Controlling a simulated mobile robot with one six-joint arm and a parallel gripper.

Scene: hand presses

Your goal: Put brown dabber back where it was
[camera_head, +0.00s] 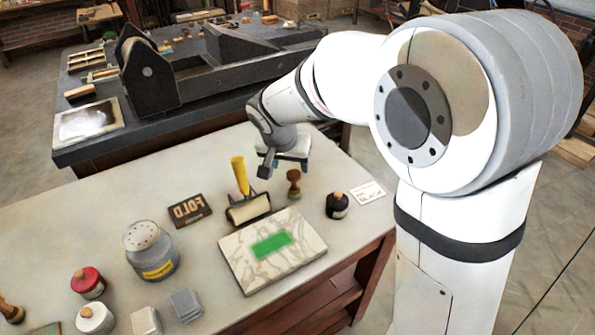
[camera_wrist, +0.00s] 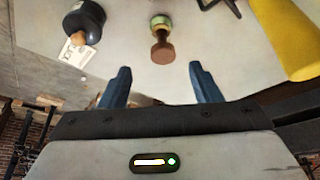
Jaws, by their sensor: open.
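The brown dabber (camera_head: 293,183) stands upright on the pale table, between the ink roller (camera_head: 248,208) and a dark bottle (camera_head: 337,205). It has a brown knob on top and a greenish base. In the wrist view the brown dabber (camera_wrist: 162,48) lies ahead of the gap between my fingers, apart from both. My gripper (camera_head: 283,167) is open and empty above the table's back edge, just behind and to the left of the dabber. In the wrist view both blue fingers of my gripper (camera_wrist: 160,74) are spread. No marked home spot for the dabber is evident.
A marble slab (camera_head: 240,260) with a green patch lies in front of the dabber. The roller's yellow handle (camera_wrist: 290,40) rises close by in the wrist view. A white card (camera_head: 368,194), a FOLD block (camera_head: 190,210) and a shaker can (camera_head: 151,250) also stand around.

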